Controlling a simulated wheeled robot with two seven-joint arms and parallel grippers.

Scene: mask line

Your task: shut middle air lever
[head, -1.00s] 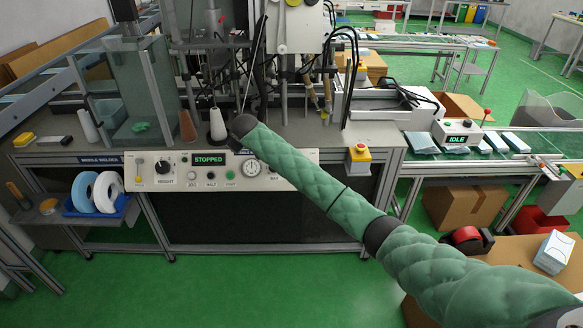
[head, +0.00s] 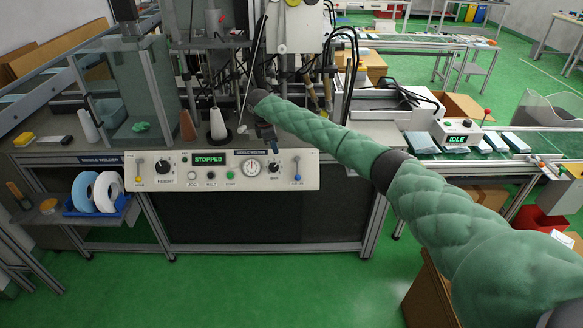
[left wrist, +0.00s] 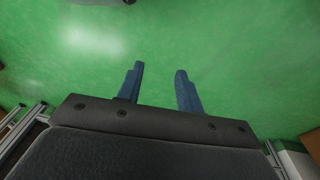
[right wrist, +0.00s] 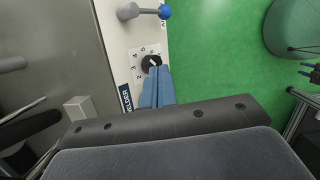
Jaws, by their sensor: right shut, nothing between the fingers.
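The middle welder's control panel (head: 222,171) faces me and its display reads STOPPED. At its right end is a lever (head: 297,168) with a grey stem and blue end, pointing down. It also shows at the top of the right wrist view (right wrist: 165,12), blue knob toward the floor side. My right gripper (head: 272,145) hangs at the panel's top edge, left of this lever and above the BAR knob (head: 274,168). In the right wrist view its fingers (right wrist: 156,72) are together, empty, and overlap the numbered dial; contact is unclear. My left gripper (left wrist: 157,72) is open and empty above green floor.
A yellow-handled lever (head: 139,168) sits at the panel's left end. A white thread cone (head: 217,122) and machine posts stand behind the panel. An IDLE box (head: 457,132) stands at right.

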